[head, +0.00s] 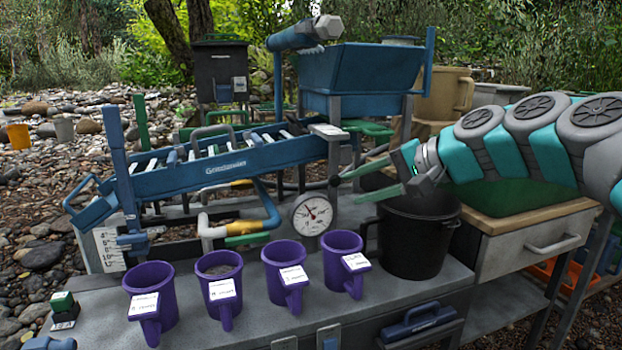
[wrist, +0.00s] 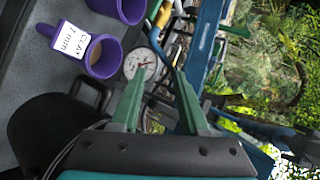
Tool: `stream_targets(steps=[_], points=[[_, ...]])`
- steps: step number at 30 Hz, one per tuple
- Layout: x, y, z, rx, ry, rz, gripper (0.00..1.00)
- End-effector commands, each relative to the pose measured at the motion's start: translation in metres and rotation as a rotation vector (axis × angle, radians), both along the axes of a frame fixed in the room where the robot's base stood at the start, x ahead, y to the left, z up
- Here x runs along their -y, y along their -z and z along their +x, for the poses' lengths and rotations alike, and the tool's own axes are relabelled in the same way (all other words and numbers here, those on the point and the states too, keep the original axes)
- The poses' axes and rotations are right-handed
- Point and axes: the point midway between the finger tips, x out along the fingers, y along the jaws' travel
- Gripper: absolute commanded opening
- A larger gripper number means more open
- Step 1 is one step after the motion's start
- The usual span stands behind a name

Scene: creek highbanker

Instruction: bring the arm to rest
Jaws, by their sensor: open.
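My gripper (head: 388,180) is in the head view at the right of centre, at the end of my teal and grey arm, which reaches in from the right. Its two green fingers are spread apart and point left, with nothing between them. It hangs above the left rim of a black bucket (head: 415,245), to the right of the blue sluice. In the wrist view, the open fingers (wrist: 155,95) also show empty, with the pressure gauge (wrist: 141,64) beyond them.
Several labelled purple mugs (head: 285,275) stand in a row on the grey bench (head: 240,325). The blue sluice (head: 215,162) and hopper (head: 360,70) stand behind. A wooden-topped drawer unit (head: 530,245) is right of the bucket, under my arm. The bench's front strip is mostly clear.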

Motion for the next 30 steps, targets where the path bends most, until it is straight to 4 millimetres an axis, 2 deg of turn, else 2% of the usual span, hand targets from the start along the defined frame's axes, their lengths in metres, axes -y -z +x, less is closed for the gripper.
stream_targets(steps=[1, 3, 6, 8, 12, 15, 18, 21, 24, 30], points=[[-0.02, 0.017, -0.024, -0.028, -0.055, -0.077, 0.45], [-0.038, 0.051, -0.055, -0.069, -0.128, -0.191, 0.45], [-0.051, 0.097, -0.104, -0.13, -0.228, -0.354, 0.45], [-0.052, 0.126, -0.134, -0.173, -0.286, -0.449, 0.45], [-0.034, 0.185, -0.208, -0.283, -0.409, -0.657, 0.45], [-0.011, 0.219, -0.259, -0.367, -0.483, -0.782, 0.45], [0.013, 0.242, -0.3, -0.439, -0.539, -0.873, 0.45], [0.031, 0.255, -0.329, -0.492, -0.578, -0.931, 0.45], [0.041, 0.263, -0.345, -0.526, -0.598, -0.959, 0.45], [0.045, 0.265, -0.351, -0.535, -0.607, -0.971, 0.45]])
